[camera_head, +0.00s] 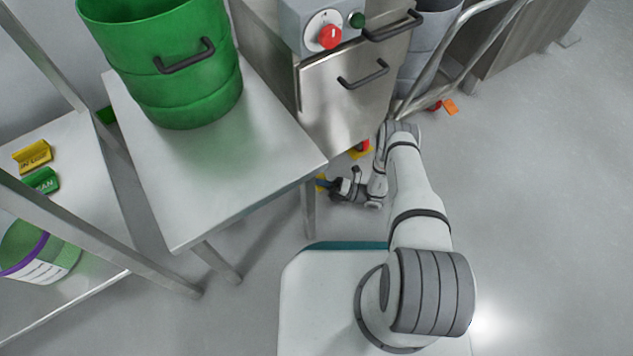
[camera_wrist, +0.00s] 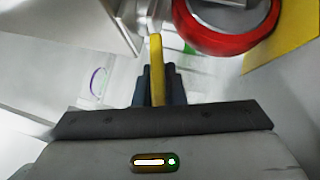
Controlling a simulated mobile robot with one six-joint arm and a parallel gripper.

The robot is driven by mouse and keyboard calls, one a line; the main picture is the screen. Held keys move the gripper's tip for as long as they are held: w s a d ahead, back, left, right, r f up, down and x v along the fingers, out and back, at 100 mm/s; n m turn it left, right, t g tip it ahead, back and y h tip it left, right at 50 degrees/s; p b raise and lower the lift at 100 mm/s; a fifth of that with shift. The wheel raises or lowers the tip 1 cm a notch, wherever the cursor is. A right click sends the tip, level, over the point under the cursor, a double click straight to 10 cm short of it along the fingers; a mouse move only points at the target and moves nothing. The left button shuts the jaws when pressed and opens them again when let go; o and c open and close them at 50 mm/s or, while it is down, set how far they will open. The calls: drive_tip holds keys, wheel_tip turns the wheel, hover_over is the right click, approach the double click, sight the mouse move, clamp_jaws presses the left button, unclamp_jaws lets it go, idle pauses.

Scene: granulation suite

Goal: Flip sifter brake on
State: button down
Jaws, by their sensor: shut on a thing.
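The sifter appears to be the steel cabinet (camera_head: 345,100) with a red knob, at the top centre of the head view. My gripper (camera_head: 328,185) is low near the floor, beside the table leg and below the cabinet. In the wrist view, my gripper (camera_wrist: 157,85) is shut on a narrow yellow lever (camera_wrist: 156,52), apparently the brake lever. The lever rises between the dark fingers towards a grey bracket (camera_wrist: 132,18) beside a red-rimmed wheel (camera_wrist: 226,43). In the head view only a small yellow bit shows at the fingertips.
A steel table (camera_head: 215,185) with a green drum (camera_head: 165,60) stands left of my arm. A shelf (camera_head: 95,215) with yellow and green signs is farther left. A trolley (camera_head: 475,35) with an orange pedal (camera_head: 450,106) stands at upper right. The floor at right is clear.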

drive_tip(key=c, duration=1.8)
unclamp_jaws()
drive_tip(key=p+v, duration=0.1)
drive_tip(key=v, duration=0.4)
drive_tip(key=r+v, duration=0.1)
drive_tip(key=v, duration=0.4)
drive_tip(key=r+p+v, duration=0.1)
drive_tip(key=v, duration=0.3)
drive_tip(key=shift+d+r+p, duration=0.15)
drive_tip(key=shift+d+p, duration=0.15)
drive_tip(key=shift+d, duration=0.35)
drive_tip(key=shift+r, duration=0.1)
